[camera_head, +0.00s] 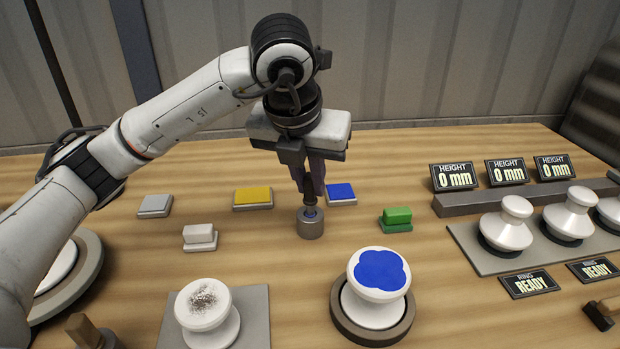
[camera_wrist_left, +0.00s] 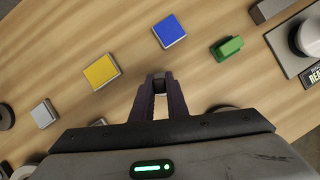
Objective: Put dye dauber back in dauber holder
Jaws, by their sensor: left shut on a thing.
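My left gripper (camera_head: 312,190) points down over the dauber holder (camera_head: 311,225), a small grey-brown cylinder on the table. In the left wrist view the gripper's fingers (camera_wrist_left: 160,88) show close together, and the dauber is hard to make out. My right gripper is not in view.
Blue (camera_head: 341,192), yellow (camera_head: 253,196) and grey (camera_head: 155,205) pads lie behind and left. A white block (camera_head: 200,237) and green block (camera_head: 397,218) stand nearby. In front are a blue-topped insulator (camera_head: 380,273) and a speckled one (camera_head: 203,304). White insulators (camera_head: 505,230) stand right.

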